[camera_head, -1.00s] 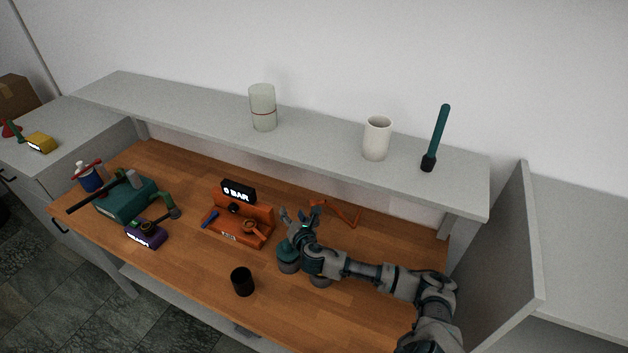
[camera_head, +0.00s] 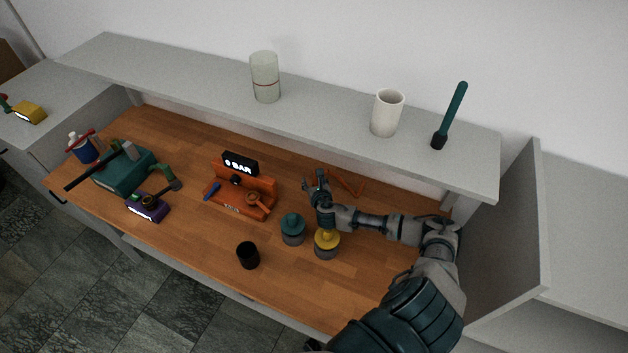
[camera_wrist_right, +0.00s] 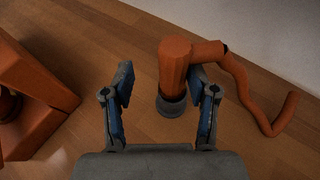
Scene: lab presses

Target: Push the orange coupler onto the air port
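The orange coupler (camera_wrist_right: 174,68) stands upright on the bench in the right wrist view, with a dark grey collar at its base and an orange hose (camera_wrist_right: 256,105) trailing right. In the head view the hose (camera_head: 347,184) lies behind my right gripper (camera_head: 318,182), which hides most of the coupler. My right gripper (camera_wrist_right: 160,80) is open; the coupler lies ahead between its fingers, nearer the right finger, with no grip on it. The orange press (camera_head: 243,197) with a "0 BAR" display is to the left. I cannot make out its air port clearly. My left gripper is out of view.
A teal-topped weight (camera_head: 292,230) and a yellow-topped weight (camera_head: 327,243) stand in front of my right forearm. A black cup (camera_head: 248,256) is further left. A grey shelf (camera_head: 330,125) overhangs the back. A teal press (camera_head: 122,172) stands at the left.

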